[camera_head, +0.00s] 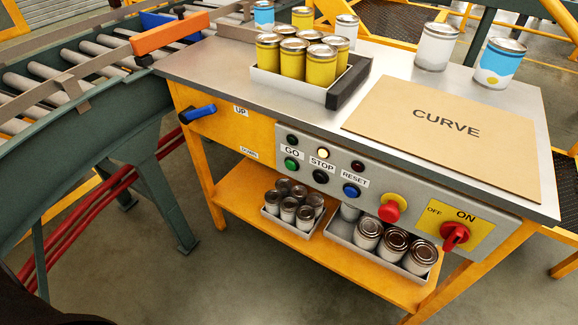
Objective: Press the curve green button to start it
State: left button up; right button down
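The green button (291,164) sits under the GO label on the grey control panel (418,203) at the table's front. A dark lamp (292,140) is above it. The black STOP button (320,177) is to its right, under a pale lamp (323,153) that looks lit. The blue RESET button (351,190) is further right, under a dark red lamp (357,166). A CURVE sign (446,122) lies on the table top (225,62). Neither of my grippers is in view, and nothing covers the green button.
A red mushroom button (392,208) and a red OFF/ON switch (455,235) are on the panel's right. A blue UP/DOWN lever (199,114) is at the left. The roller conveyor (70,90) runs along the left. Cans in trays stand on the table and lower shelf (245,205).

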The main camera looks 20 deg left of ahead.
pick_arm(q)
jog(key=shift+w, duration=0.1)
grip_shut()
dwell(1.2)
